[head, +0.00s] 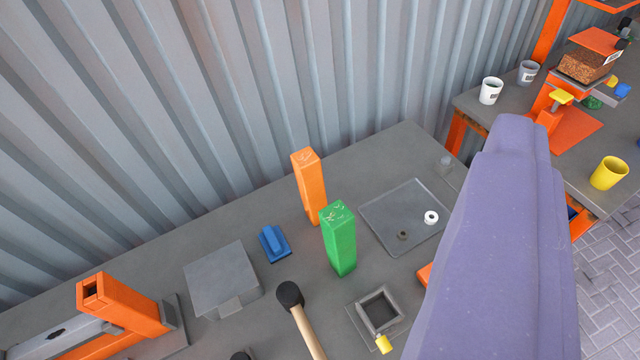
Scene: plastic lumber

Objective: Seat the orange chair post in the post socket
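The orange chair post (310,188) is a square orange block standing upright on the grey table (360,165), near the corrugated wall. A green post (340,240) stands in front of it and to the right; the two overlap slightly in the picture. The post socket (364,318) is a grey square frame with a dark, empty opening, at the table's front, with a yellow knob (383,344) on its near side. My purple arm covers the right of the view. My gripper's fingers do not show.
A mallet (290,297) lies left of the socket. A blue clamp-like block (272,244) and a grey box (221,279) are further left. A shallow tray (390,204) holds small rings. An orange vise-like fixture (125,308) sits lower left. Cups stand on another bench.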

